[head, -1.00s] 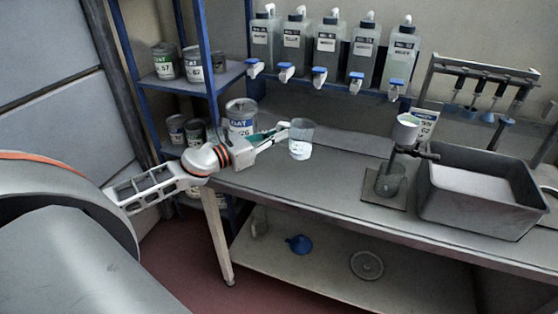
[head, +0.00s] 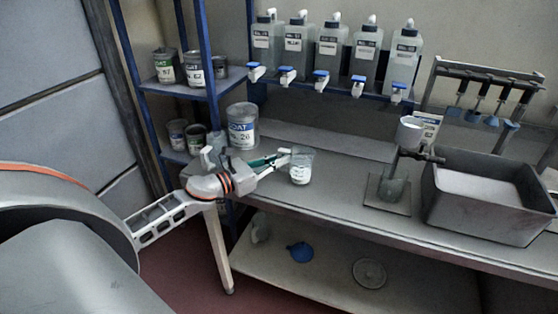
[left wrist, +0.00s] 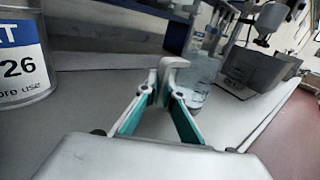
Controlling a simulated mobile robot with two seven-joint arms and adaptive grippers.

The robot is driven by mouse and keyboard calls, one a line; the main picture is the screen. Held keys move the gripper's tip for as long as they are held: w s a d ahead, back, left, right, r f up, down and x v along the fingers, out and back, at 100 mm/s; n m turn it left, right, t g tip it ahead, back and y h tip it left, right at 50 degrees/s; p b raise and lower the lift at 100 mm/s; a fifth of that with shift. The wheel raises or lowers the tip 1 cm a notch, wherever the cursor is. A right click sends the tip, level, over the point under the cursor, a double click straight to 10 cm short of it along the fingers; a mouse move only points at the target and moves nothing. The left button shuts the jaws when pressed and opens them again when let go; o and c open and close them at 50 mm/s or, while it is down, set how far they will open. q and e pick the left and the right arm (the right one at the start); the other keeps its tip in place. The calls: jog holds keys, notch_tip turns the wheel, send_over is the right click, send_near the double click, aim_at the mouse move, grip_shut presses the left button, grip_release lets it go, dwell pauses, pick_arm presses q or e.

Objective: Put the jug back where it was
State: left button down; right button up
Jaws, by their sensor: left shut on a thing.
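The jug (head: 301,169) is a clear vessel with a white label, upright near the left end of the grey bench (head: 330,194). My left gripper (head: 287,160) comes in from the left and is shut on the jug at its left side. In the left wrist view the jug (left wrist: 203,75) is just beyond the closed fingertips (left wrist: 173,78), which hide part of it. The jug is at or very near the bench top; I cannot tell whether it touches. My right gripper is not in view.
A large labelled can (head: 243,128) stands on the bench behind my left gripper. Bottles with blue taps (head: 333,50) line the shelf above. Bench between jug and stand is clear.

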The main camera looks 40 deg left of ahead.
pick_arm(q)
jog(key=shift+f, duration=0.1)
jog(key=c, duration=2.2)
grip_release()
jog(key=shift+s, duration=0.15)
jog(key=b+v, duration=0.1)
jog(key=v, duration=0.9)
jog(key=shift+s, duration=0.1)
jog(key=shift+v, duration=0.8)
